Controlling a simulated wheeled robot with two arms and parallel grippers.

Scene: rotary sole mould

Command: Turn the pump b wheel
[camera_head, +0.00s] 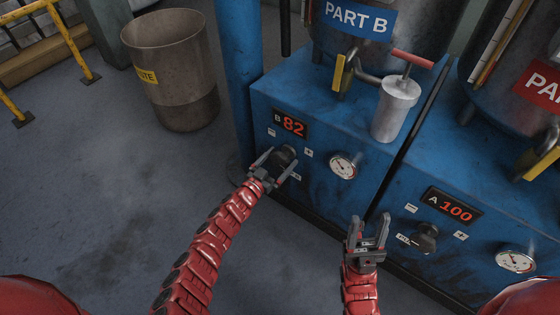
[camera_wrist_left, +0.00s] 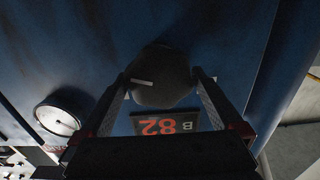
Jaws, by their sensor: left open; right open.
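The pump B wheel (camera_head: 285,156) is a dark knob on the blue cabinet front, below a red display (camera_head: 290,124) reading B 82. In the left wrist view the knob (camera_wrist_left: 161,78) shows a light mark and lies between the open fingers. My left gripper (camera_head: 274,162) is open with its fingers on either side of the knob; I cannot tell whether they touch it. My right gripper (camera_head: 368,232) is open and empty, in front of the cabinet, left of the pump A knob (camera_head: 427,237).
A gauge (camera_head: 343,165) sits right of the pump B wheel. The A display (camera_head: 452,206) reads 100, with another gauge (camera_head: 515,259) nearby. A grey cylinder with a red handle (camera_head: 396,108) stands on the cabinet. A blue post (camera_head: 238,80) and bin (camera_head: 172,70) are left; floor there is clear.

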